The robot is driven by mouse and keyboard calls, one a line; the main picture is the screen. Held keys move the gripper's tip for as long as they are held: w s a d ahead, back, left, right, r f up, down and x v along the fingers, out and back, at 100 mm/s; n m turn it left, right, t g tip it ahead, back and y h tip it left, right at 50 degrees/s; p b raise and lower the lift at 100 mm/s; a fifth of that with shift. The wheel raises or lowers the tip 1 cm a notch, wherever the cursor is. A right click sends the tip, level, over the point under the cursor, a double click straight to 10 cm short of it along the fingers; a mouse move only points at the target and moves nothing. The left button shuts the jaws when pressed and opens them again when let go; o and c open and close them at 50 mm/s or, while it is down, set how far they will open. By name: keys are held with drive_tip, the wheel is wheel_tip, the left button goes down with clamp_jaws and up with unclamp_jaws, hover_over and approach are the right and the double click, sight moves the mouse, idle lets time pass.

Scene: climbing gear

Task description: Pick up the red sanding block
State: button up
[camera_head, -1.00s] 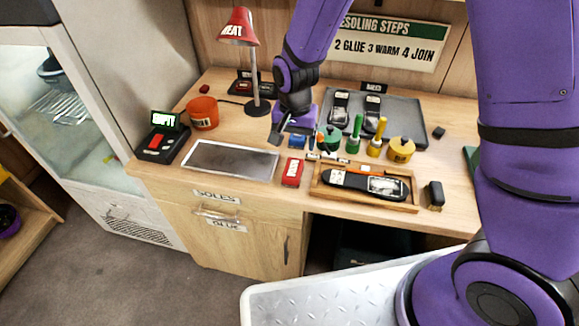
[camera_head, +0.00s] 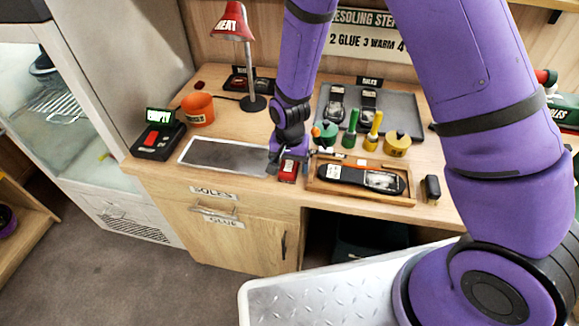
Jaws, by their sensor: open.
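The red sanding block (camera_head: 288,172) lies near the front edge of the wooden bench, between the dark framed mat and the tray holding a shoe sole. My gripper (camera_head: 286,163) is right at the block, pointing down from above and behind it. Its jaws are open and cover the upper part of the block. I cannot tell whether the fingers touch it.
The dark mat (camera_head: 222,156) is left of the block. The wooden tray (camera_head: 345,193) with a black sole (camera_head: 358,177) is close on its right. Green (camera_head: 350,128) and yellow (camera_head: 374,130) handled tools and glue pots stand behind. A red lamp (camera_head: 233,22) stands back left.

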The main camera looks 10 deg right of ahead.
sight(290, 163)
drive_tip(key=shift+f, duration=0.3)
drive_tip(key=shift+c, duration=0.5)
drive_tip(key=c, duration=0.9)
drive_tip(key=shift+o, duration=0.2)
drive_tip(key=shift+r, duration=0.1)
wheel_tip(290, 163, up, 10)
drive_tip(key=shift+f, duration=0.1)
drive_tip(key=shift+o, duration=0.4)
